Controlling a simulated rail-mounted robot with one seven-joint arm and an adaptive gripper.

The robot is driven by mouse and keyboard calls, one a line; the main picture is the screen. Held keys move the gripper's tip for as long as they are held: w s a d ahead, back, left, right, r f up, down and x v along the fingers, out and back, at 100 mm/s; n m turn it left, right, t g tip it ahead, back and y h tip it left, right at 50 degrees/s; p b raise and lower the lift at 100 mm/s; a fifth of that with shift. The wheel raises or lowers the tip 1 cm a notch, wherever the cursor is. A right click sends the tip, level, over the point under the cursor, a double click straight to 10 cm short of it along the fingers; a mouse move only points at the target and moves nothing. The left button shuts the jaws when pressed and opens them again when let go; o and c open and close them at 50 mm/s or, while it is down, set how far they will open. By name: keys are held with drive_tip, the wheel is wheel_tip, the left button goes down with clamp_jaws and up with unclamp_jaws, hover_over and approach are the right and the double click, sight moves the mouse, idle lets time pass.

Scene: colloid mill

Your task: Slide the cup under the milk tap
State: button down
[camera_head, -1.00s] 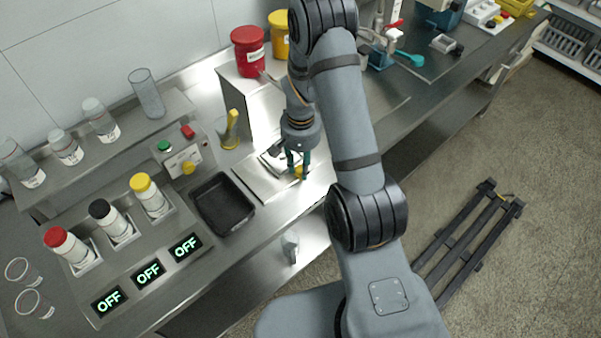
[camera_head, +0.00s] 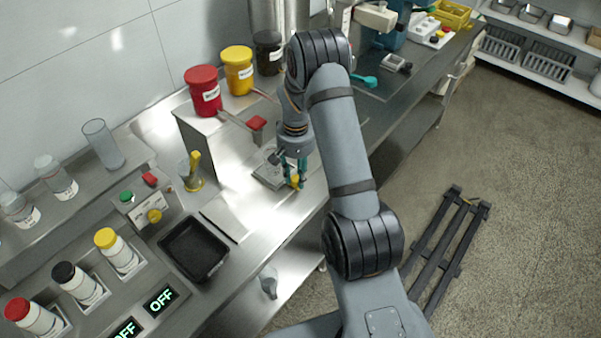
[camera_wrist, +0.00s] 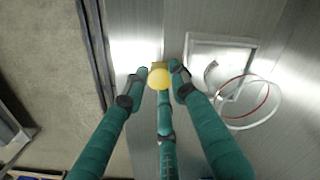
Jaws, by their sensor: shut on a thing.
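My gripper (camera_head: 295,180) points down at the counter with its teal fingers closed around a small yellow knob (camera_wrist: 160,77). The knob also shows between the fingertips in the head view. Just left of it is a pale square plate (camera_head: 267,175), seen as a white-rimmed square (camera_wrist: 222,39) in the wrist view. A clear round cup (camera_wrist: 265,112) with a red ring shows at that square, right of the fingers; I cannot tell exactly how it rests. In the head view my arm and gripper partly cover this spot. I cannot make out which fitting is the milk tap.
Red (camera_head: 203,92), yellow (camera_head: 238,72) and black (camera_head: 268,52) labelled jars stand on a steel box behind. A red-ended lever (camera_head: 256,122) sticks out near my gripper. A black tray (camera_head: 193,248) lies left. A clear glass (camera_head: 190,175) holds something yellow.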

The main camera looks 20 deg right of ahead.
drive_tip(key=c, duration=1.8)
unclamp_jaws()
drive_tip(key=shift+w+d+f, duration=0.25)
drive_tip(key=shift+d, duration=0.4)
drive_tip(key=shift+o, duration=2)
drive_tip(key=shift+a+r, duration=0.1)
drive_tip(key=shift+a, duration=0.1)
drive_tip(key=shift+w+d, duration=0.1)
wheel_tip(320, 180, up, 12)
